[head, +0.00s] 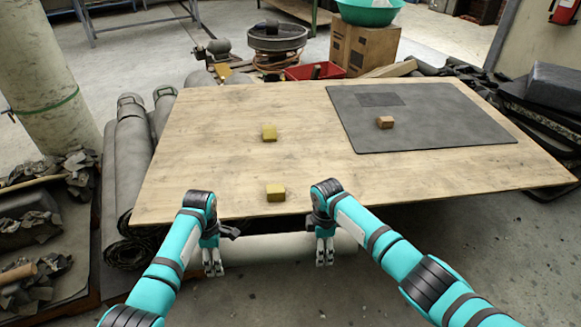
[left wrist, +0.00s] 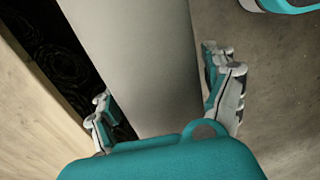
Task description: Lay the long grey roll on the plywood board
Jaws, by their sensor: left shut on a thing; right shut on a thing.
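The long grey roll (head: 270,249) is pale and smooth. It lies crosswise in front of the near edge of the plywood board (head: 200,130), partly hidden by my grippers. My left gripper (head: 213,268) is shut on it toward its left part. My right gripper (head: 324,260) is shut on it further right, with the roll's end showing a little beyond. In the left wrist view the roll (left wrist: 140,60) runs between the two fingers of my left gripper (left wrist: 165,90), with the board's edge (left wrist: 30,120) to the left.
The board's front left and middle are mostly bare.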

